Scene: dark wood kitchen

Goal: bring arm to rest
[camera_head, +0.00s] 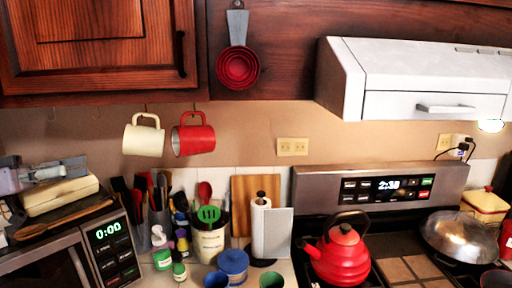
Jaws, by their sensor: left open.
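My left gripper (78,167), grey with a lavender-grey arm part behind it, comes in at the left edge. It is open and holds nothing that I can see. It is over or just in front of a cream box-like thing (62,195) on top of the microwave (50,262); I cannot tell whether they touch. My right gripper is not in view.
A cream mug (143,140) and a red mug (193,140) hang under the dark wood cabinet (95,50). Utensil holders, jars and a paper towel roll (260,218) crowd the counter. A red kettle (342,258) stands on the stove beneath the white hood (420,75).

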